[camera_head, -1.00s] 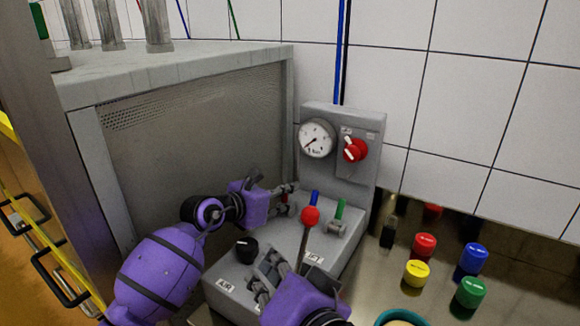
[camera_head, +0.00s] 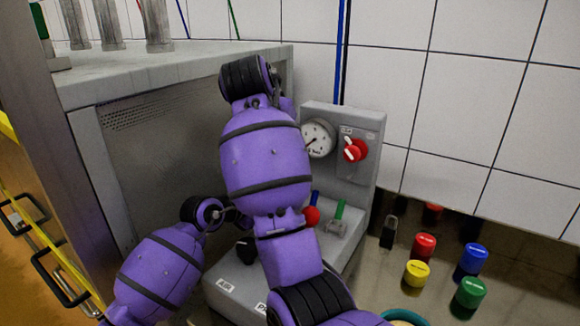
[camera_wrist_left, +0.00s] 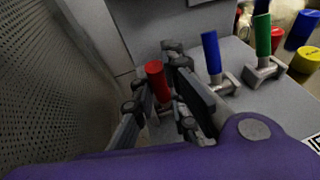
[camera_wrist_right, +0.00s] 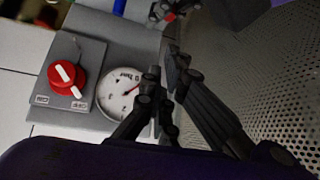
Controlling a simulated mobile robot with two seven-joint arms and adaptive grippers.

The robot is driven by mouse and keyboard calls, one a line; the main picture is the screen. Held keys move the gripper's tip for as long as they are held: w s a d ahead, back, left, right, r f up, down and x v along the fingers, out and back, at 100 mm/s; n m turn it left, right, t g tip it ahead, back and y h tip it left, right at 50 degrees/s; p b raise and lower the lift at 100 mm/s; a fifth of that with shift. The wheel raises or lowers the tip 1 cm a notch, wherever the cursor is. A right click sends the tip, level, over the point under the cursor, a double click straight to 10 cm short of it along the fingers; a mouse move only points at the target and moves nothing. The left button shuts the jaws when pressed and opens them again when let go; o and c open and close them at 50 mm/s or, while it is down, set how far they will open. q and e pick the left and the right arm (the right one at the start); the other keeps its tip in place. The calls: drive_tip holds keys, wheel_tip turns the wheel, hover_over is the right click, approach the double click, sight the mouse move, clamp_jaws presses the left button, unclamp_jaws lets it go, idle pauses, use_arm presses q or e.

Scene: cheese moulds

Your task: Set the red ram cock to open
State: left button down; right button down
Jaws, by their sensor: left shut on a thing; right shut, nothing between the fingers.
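The red cock handle (camera_wrist_left: 156,82) stands roughly upright, leaning slightly, in the left wrist view, left of the blue cock (camera_wrist_left: 212,53) and green cock (camera_wrist_left: 263,38). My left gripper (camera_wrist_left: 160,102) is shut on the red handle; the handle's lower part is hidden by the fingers. In the head view my right arm hides the red cock and the left gripper. My right gripper (camera_wrist_right: 162,88) is shut and empty, beside the round gauge (camera_wrist_right: 120,92) in the right wrist view. The blue and green (camera_head: 338,213) cocks also show in the head view.
A red selector knob (camera_head: 355,150) is on the upright panel. Red (camera_head: 425,246), yellow (camera_head: 417,273), blue (camera_head: 473,259) and green (camera_head: 470,292) caps stand at right. A perforated cabinet wall (camera_wrist_left: 45,80) is close by.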

use_arm(q)
drive_tip(key=shift+a, duration=0.1)
use_arm(e)
drive_tip(key=w+d+f+g, duration=0.1)
drive_tip(key=w+d+f, duration=0.1)
drive_tip(key=w+f, duration=0.2)
wheel_tip(320, 180, down, 3)
drive_tip(key=shift+w+r, duration=0.1)
drive_tip(key=shift+w, duration=0.1)
drive_tip(key=shift+s+g, duration=0.1)
drive_tip(key=shift+g, duration=0.2)
drive_tip(key=shift+s+a+h, duration=0.3)
drive_tip(key=shift+s+a, duration=0.15)
drive_tip(key=shift+s, duration=0.2)
use_arm(q)
drive_tip(key=c, duration=1.8)
unclamp_jaws()
drive_tip(key=shift+o, duration=0.3)
use_arm(e)
drive_tip(key=shift+w, duration=0.1)
